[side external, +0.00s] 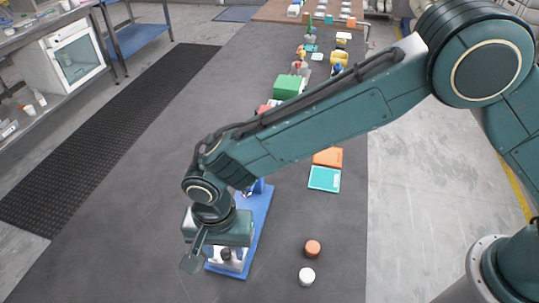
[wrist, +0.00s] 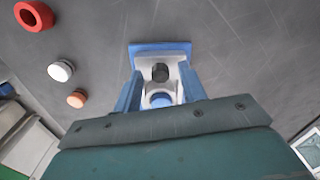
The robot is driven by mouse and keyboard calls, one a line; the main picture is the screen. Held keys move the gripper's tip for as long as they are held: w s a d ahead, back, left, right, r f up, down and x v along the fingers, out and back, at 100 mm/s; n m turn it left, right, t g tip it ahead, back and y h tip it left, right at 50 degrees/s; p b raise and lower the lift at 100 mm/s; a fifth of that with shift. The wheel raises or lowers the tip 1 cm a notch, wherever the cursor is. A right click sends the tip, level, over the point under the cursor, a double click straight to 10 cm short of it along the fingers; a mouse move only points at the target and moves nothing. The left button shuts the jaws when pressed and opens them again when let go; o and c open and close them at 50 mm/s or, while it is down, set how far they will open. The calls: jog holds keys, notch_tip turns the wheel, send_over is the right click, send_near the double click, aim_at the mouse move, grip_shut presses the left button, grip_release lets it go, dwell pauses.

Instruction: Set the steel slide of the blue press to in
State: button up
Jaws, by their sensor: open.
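My gripper (side external: 214,258) is open over the near end, one finger to the left of the press. My wrist hides much of the press.
An orange cap (side external: 313,248) and a white cap (side external: 307,276) stand right of the press. A teal tray (side external: 325,178) and orange block (side external: 328,157) lie farther back. A red ring (wrist: 33,15) shows in the wrist view. The dark surface left of the press is clear.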

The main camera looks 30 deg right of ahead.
grip_shut()
jog(key=shift+w+d, duration=1.7)
jog(key=shift+w, duration=0.05)
grip_release()
jog(key=shift+r, duration=0.15)
notch_tip(320, 180, up, 14)
jog(key=shift+f, duration=0.2)
